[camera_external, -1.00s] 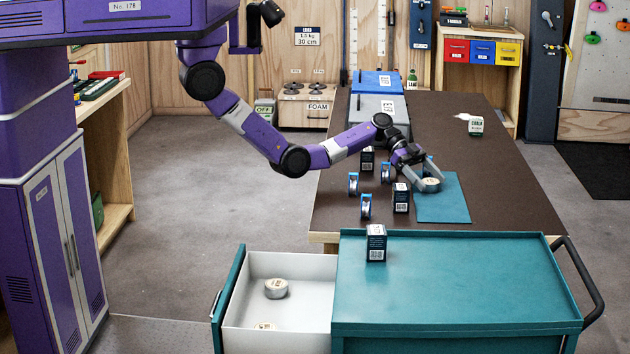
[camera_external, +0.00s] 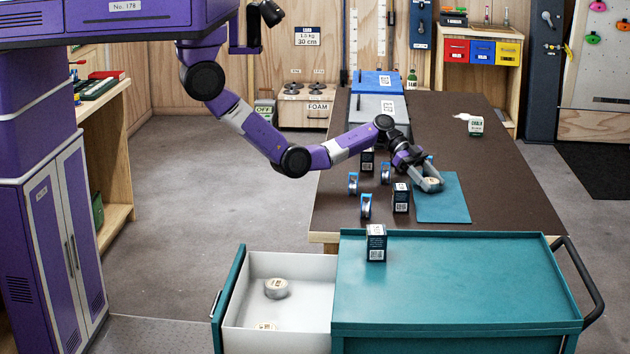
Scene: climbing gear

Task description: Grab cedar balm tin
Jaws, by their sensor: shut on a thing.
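A small round silver tin with a pale lid (camera_external: 433,181) is at the left part of the teal mat (camera_external: 443,207) on the dark table. My gripper (camera_external: 431,180) is shut on this tin, its fingers on either side of it. The tin's label is too small to read, and I cannot tell whether it touches the mat. Another round tin (camera_external: 276,288) lies in the open drawer of the teal cart. A further tin (camera_external: 266,326) is partly hidden by the drawer's front wall.
Several dark boxes stand near my gripper, one (camera_external: 401,198) left of the mat. Blue-and-silver spool-like items (camera_external: 365,206) stand beside them. Another dark box (camera_external: 376,243) stands on the cart top (camera_external: 460,285), otherwise clear. Grey (camera_external: 372,108) and blue bins are at the table's back left.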

